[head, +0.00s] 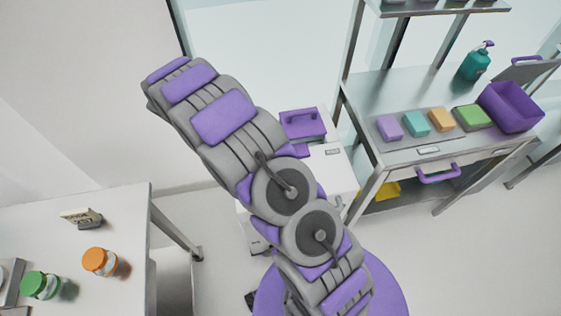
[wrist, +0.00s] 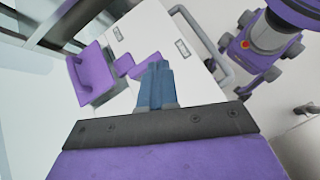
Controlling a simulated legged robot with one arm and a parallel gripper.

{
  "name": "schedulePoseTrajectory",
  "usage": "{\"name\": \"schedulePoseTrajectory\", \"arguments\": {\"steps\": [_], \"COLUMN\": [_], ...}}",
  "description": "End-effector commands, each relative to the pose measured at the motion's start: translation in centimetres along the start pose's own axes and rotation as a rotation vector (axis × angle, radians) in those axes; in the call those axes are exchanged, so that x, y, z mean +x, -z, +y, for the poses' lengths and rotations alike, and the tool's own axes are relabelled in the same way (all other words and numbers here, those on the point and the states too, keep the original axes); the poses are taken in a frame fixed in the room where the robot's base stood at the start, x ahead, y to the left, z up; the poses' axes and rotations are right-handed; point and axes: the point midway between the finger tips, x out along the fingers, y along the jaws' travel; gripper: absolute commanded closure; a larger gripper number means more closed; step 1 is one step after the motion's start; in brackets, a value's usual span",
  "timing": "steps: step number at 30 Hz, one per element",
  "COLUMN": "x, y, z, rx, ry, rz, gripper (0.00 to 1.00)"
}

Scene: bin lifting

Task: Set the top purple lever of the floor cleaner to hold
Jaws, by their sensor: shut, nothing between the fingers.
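The floor cleaner (head: 330,172) is a white box with purple parts, standing on the floor partly behind my arm in the head view. A purple handled part (head: 303,123) sits at its back, with a smaller purple piece in front. In the wrist view the cleaner's white top (wrist: 150,32) lies beyond my gripper. A large purple panel (wrist: 90,72) is at its left, and a small purple piece (wrist: 126,65) is just left of the fingertips. My gripper (wrist: 157,66) has its blue fingers shut and empty. I cannot tell whether they touch the purple piece. Lever labels are unreadable.
A metal bench (head: 365,100) at right carries colored blocks, a purple bin (head: 512,106) and a teal bottle (head: 475,64). A white table (head: 60,225) at left holds an orange jar (head: 98,262) and a green jar (head: 38,286). A grey rail (wrist: 205,40) edges the cleaner.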

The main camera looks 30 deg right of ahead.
Motion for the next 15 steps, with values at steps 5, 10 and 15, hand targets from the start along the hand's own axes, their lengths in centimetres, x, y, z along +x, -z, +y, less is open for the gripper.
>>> {"name": "schedulePoseTrajectory", "arguments": {"steps": [5, 10, 15], "x": [1.0, 2.5, 4.0], "y": [4.5, 8.5, 11.6], "z": [0.6, 0.5, 0.0], "rx": [-0.118, -0.224, -0.308], "ry": [-0.069, -0.130, -0.176], "rz": [-0.066, -0.120, -0.160], "gripper": [1.00, 1.00, 1.00]}}
